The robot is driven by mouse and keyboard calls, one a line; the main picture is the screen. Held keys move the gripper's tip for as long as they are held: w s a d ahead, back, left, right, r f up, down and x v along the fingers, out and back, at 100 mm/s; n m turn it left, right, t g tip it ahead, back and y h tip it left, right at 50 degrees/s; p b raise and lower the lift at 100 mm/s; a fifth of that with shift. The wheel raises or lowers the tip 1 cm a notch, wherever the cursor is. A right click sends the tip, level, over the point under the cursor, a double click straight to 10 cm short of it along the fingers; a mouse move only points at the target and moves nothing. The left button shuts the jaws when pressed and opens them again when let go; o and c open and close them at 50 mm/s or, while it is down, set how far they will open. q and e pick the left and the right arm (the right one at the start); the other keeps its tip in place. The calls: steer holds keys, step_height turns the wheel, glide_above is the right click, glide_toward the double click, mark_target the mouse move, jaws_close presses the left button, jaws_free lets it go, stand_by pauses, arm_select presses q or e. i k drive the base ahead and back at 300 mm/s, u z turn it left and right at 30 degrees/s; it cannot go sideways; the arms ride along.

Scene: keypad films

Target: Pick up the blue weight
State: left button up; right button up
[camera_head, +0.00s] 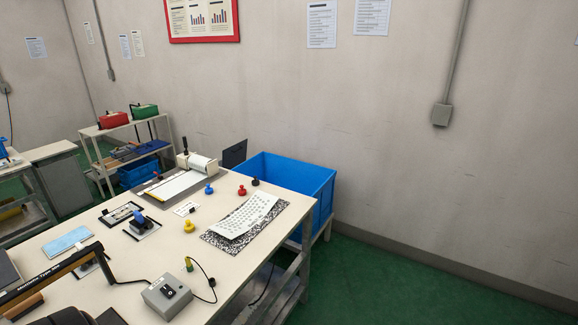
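The blue weight (208,189) is a small knobbed piece standing upright on the pale worktable (226,253), near its far side. A red weight (242,190) and a black weight (255,182) stand to its right. A yellow weight (189,227) stands nearer, to its lower left. Nothing touches the blue weight. Neither of my grippers can be made out in the head view.
A white keypad film (246,215) lies on a speckled mat (220,242) at the right. A roller device (203,164) stands behind the blue weight. A grey switch box (166,296) with a cable is at the front. A blue bin (291,177) stands beyond the table.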

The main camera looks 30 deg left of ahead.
mark_target(208, 190)
steer(key=i, duration=1.15)
steer(key=u, duration=1.25)
